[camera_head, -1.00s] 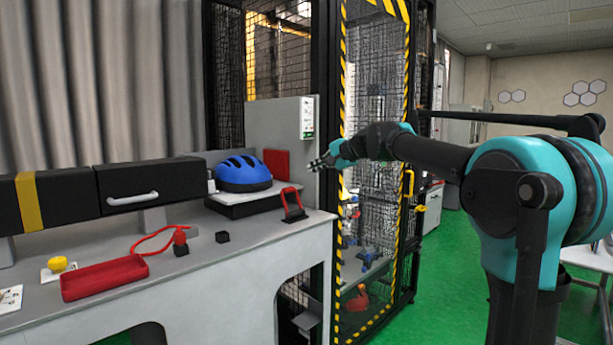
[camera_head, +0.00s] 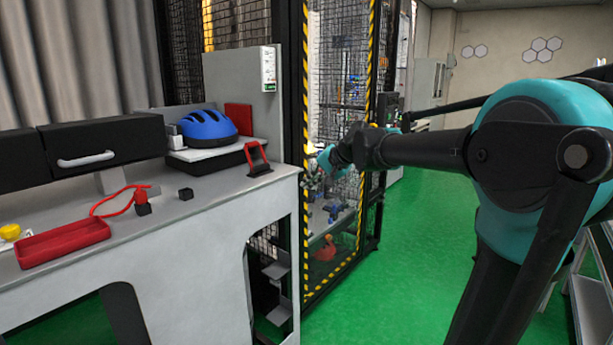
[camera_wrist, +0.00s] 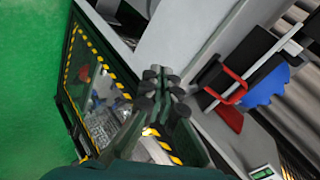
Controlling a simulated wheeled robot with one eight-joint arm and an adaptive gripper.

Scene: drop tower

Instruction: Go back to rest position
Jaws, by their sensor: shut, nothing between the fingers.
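My gripper (camera_head: 312,178) is at the end of my arm, in front of the mesh cage door in the head view. Its fingers look dark and small there. In the wrist view my gripper (camera_wrist: 166,88) has its fingers together with nothing between them. It is clear of the workbench (camera_head: 225,215), to the right of the bench's end. The blue helmet (camera_head: 207,125) rests on a raised plate on the bench, left of my gripper, and it also shows in the wrist view (camera_wrist: 266,86).
The cage (camera_head: 340,75) with yellow-black striped edges stands close behind my gripper. A red tray (camera_head: 62,243), a black drawer (camera_head: 105,145) and a red-handled stand (camera_head: 257,158) are on the bench. Green floor (camera_head: 405,255) is open to the right of the cage.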

